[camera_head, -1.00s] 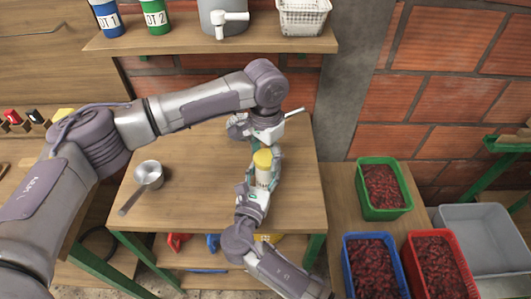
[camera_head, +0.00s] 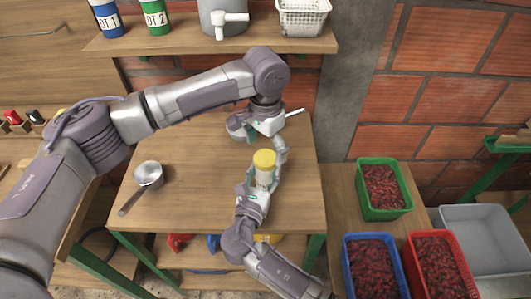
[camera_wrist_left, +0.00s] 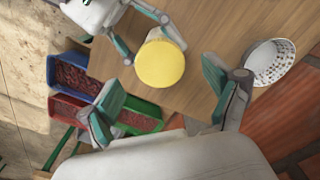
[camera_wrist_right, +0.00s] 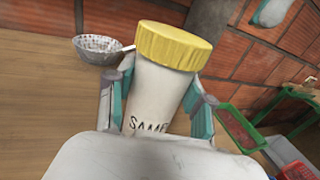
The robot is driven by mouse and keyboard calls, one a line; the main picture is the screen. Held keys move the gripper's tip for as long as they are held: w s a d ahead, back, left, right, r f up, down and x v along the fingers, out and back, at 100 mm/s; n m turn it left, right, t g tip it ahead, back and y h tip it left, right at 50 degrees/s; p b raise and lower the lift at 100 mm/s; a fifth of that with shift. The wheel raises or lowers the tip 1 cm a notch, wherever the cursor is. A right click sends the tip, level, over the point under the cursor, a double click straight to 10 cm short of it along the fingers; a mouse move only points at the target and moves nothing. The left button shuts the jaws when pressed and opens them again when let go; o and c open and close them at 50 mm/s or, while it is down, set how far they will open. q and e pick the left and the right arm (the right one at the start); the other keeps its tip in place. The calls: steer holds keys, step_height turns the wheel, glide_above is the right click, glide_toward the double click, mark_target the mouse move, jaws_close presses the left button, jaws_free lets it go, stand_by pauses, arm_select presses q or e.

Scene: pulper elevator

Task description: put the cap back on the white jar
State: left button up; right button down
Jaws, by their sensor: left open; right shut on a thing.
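The white jar (camera_wrist_right: 160,95) stands upright in my right gripper (camera_wrist_right: 160,112), which is shut around its body. Part of its dark lettering shows in the right wrist view. The yellow cap (camera_wrist_right: 180,45) sits on the jar's mouth; I cannot tell how tight it is. In the head view the cap (camera_head: 264,158) is above the middle right of the table. My left gripper (camera_head: 266,143) is open and empty, just behind and apart from the cap. In the left wrist view the cap (camera_wrist_left: 160,64) shows beyond its spread fingers.
A metal strainer (camera_head: 237,126) lies at the back of the wooden table (camera_head: 200,195), close to my left gripper. Green (camera_head: 383,190), blue (camera_head: 373,268) and red (camera_head: 440,266) crates of dark red fruit stand at the right. The table's middle is clear.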

arm_select(q)
step_height(320, 180, up, 9)
stand_by(0.3)
steer(key=shift+r, duration=0.1)
arm_select(e)
steer(key=shift+c, duration=1.8)
jaws_free()
steer(key=v, duration=1.2)
steer(key=shift+s, duration=0.1)
